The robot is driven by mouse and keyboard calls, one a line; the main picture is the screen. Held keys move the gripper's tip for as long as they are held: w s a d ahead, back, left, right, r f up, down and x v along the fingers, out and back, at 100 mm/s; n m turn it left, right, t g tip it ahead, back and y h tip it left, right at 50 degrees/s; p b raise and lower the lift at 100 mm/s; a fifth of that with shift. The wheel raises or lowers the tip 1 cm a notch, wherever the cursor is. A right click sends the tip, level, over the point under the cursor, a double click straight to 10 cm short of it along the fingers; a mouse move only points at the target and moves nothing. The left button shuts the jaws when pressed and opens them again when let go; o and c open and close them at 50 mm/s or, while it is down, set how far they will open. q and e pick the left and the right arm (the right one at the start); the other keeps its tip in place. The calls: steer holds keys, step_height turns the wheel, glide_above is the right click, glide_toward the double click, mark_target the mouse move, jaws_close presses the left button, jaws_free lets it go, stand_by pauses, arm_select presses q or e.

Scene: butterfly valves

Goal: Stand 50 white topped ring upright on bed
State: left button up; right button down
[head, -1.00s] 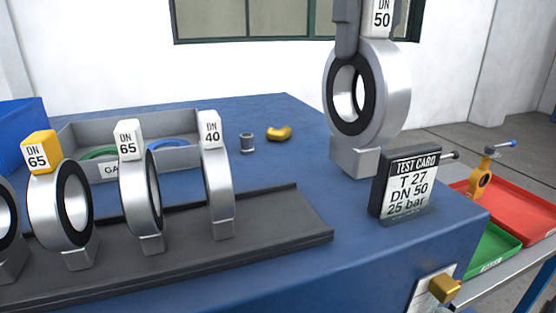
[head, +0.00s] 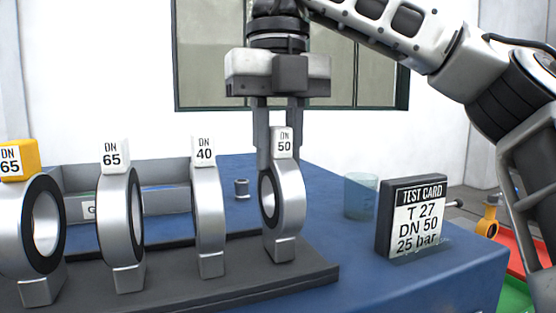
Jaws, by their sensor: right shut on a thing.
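The white-topped DN 50 ring (head: 293,200) is a silver ring with a black liner and a square foot. My right gripper (head: 281,145) is shut on its white top block from above. The ring is upright over the right end of the dark bed (head: 312,274). Its foot is at or very close to the bed surface; I cannot tell whether it touches. To its left stand the white-topped DN 40 ring (head: 209,225), the white-topped DN 65 ring (head: 122,220) and a yellow-topped DN 65 ring (head: 20,230). My left gripper is not in view.
A test card (head: 412,220) reading T 27, DN 50, 25 bar stands on the blue bench (head: 345,240) at right. A translucent cup (head: 361,196) and a small grey cylinder (head: 241,187) are behind. A grey tray (head: 170,200) lies behind the rings. Red and green trays are at far right.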

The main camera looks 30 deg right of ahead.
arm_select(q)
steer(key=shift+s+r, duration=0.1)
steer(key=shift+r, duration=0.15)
arm_select(e)
steer(key=shift+r, duration=0.1)
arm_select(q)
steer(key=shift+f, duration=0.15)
arm_select(e)
steer(key=shift+f, duration=0.2)
steer(key=c, duration=1.2)
jaws_free()
steer(key=shift+r+p, duration=0.3)
steer(key=shift+r, duration=0.1)
step_height(320, 180, up, 11)
steer(key=p, duration=0.7)
steer(key=shift+f, duration=0.1)
steer(key=shift+r, duration=0.4)
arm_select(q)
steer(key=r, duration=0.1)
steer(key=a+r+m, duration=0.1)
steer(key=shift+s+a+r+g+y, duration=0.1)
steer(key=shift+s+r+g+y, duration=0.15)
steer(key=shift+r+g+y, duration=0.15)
